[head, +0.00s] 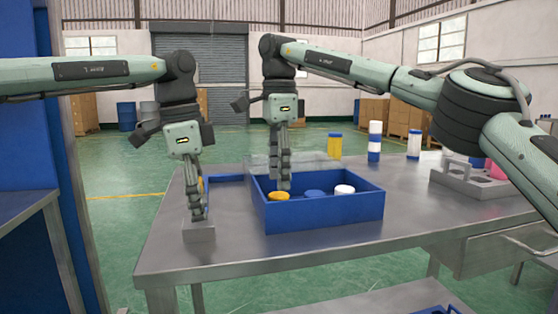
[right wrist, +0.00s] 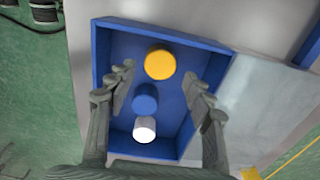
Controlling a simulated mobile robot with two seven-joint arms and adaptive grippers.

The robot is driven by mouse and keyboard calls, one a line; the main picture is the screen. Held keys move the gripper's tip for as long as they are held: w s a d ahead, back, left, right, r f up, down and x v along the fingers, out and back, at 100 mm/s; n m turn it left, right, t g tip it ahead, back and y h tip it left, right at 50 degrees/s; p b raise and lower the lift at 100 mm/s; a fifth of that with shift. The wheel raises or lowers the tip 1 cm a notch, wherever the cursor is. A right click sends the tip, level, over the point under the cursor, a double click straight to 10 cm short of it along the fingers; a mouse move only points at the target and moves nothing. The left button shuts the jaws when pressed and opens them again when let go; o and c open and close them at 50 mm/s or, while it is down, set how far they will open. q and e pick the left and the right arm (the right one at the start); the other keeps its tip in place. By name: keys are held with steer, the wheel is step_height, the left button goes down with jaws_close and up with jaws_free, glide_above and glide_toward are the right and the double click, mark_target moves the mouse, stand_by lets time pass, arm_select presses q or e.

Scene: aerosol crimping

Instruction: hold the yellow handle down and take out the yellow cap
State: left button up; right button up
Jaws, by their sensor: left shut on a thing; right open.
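The yellow cap (head: 278,196) lies in the open blue box (head: 325,212) on the table, at the box's left end. In the right wrist view the yellow cap (right wrist: 160,64) shows as a round disc between and just beyond the fingertips. My right gripper (head: 284,185) points down over it, open and empty; its spread fingers (right wrist: 163,78) stay apart from the cap. My left gripper (head: 199,214) points down at a small grey block (head: 199,233) near the table's left edge. It is shut on the yellow handle (head: 201,184), of which only a sliver shows behind the fingers.
A blue cap (head: 314,193) and a white cap (head: 344,189) lie in the same box, right of the yellow one. A yellow can (head: 334,146) and other cans stand at the back. A grey holder (head: 480,183) stands at right. The table's front is clear.

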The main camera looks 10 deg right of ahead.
mark_target(279, 195)
arm_select(q)
steer(key=shift+f, duration=0.15)
arm_select(e)
steer(key=shift+f, duration=2.35)
steer(key=c, duration=0.7)
steer(key=shift+r, duration=4.5)
arm_select(q)
steer(key=o, duration=1.4)
steer(key=shift+c, duration=0.2)
steer(key=shift+r, duration=0.2)
steer(key=r, duration=0.4)
steer(key=a+r, duration=0.1)
steer(key=r, duration=0.6)
steer(key=shift+a+r, duration=0.25)
steer(key=shift+r, duration=0.1)
